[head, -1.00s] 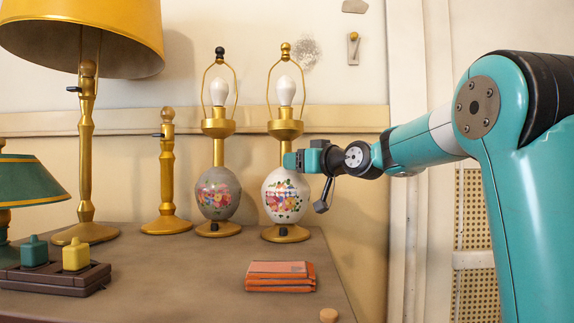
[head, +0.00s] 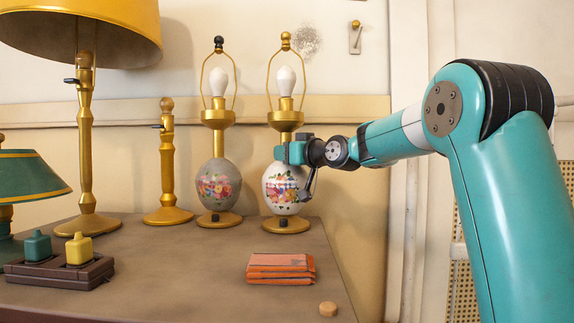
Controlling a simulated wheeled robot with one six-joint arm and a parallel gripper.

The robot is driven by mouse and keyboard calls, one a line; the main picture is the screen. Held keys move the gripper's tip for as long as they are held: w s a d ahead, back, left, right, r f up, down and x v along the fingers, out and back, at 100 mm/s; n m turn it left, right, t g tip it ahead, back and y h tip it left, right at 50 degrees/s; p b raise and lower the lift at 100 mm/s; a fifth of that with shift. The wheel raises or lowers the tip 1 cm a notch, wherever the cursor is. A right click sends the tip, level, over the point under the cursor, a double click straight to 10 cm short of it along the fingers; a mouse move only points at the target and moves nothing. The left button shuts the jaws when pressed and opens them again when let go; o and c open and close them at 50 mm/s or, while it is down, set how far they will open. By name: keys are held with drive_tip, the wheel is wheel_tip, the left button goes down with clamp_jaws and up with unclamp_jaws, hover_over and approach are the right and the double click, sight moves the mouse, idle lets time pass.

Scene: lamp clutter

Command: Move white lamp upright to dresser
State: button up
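The white lamp (head: 284,188) stands upright on the dresser-like brown top (head: 200,290). It has a white floral body, gold base, bare bulb and gold harp. My gripper (head: 289,153) comes in from the right at the lamp's neck, just above the white body. A teal finger covers part of the neck. The other finger is not clearly seen, so I cannot tell whether the gripper has closed on the neck. A similar grey floral lamp (head: 218,187) stands just left of it, apart.
A gold candlestick-like lamp base (head: 167,170), a tall lamp with yellow shade (head: 80,30) and a green-shaded lamp (head: 25,175) stand further left. In front are a dark block holder (head: 90,275), orange stacked booklets (head: 280,268) and a small wooden disc (head: 328,308).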

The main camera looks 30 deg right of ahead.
sight(290, 135)
drive_tip(key=shift+r, duration=0.25)
drive_tip(key=shift+r, duration=0.15)
drive_tip(key=shift+r+p, duration=1.25)
drive_tip(key=shift+r, duration=0.55)
drive_tip(key=shift+s, duration=0.1)
